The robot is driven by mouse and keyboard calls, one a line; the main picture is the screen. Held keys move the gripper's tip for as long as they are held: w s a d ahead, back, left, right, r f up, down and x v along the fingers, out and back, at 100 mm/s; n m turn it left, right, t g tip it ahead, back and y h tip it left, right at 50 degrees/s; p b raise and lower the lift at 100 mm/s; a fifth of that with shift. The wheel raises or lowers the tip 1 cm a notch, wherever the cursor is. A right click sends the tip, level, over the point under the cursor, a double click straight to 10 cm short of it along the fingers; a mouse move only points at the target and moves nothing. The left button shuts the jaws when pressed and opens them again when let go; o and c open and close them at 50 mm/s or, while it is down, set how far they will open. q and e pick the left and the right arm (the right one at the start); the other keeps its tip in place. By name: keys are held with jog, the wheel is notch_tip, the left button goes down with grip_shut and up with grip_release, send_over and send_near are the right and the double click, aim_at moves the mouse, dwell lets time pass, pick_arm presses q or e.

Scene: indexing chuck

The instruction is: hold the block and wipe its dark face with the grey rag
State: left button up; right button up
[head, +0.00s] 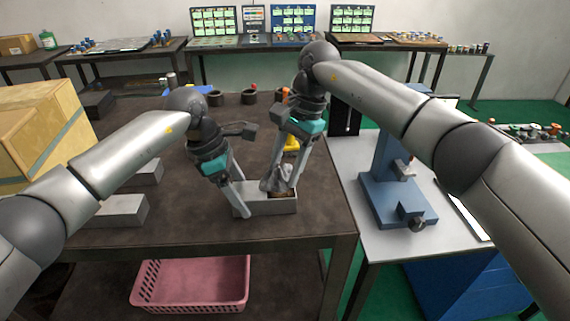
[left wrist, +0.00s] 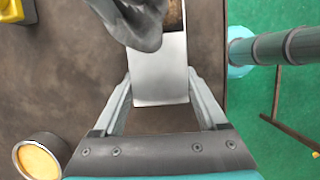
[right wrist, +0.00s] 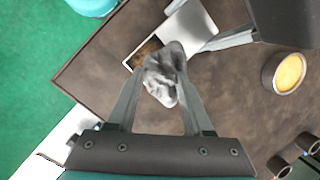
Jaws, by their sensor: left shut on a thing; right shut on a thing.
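The light grey block (head: 270,206) lies at the front right of the brown table, with a brown, mottled dark patch on its top (right wrist: 147,50). My left gripper (head: 243,197) is shut on the block's left end; in the left wrist view its fingers flank the block (left wrist: 160,80). My right gripper (head: 281,186) is shut on the crumpled grey rag (right wrist: 166,74) and points down over the block's right part. The rag also shows in the left wrist view (left wrist: 138,22). It touches or hangs just over the dark patch, partly covering it; I cannot tell about contact.
Similar grey blocks (head: 122,211) lie on the table's left, near cardboard boxes (head: 35,130). A round pot with yellow contents (right wrist: 288,72) stands near the block. A blue fixture (head: 395,190) stands on the side table at right. A pink basket (head: 190,283) is below.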

jog(key=shift+s+f, duration=0.1)
jog(key=shift+s, duration=2.75)
notch_tip(320, 180, up, 6)
jog(key=shift+w, duration=0.1)
jog(key=shift+r, duration=1.65)
grip_shut()
jog(key=shift+f, duration=0.1)
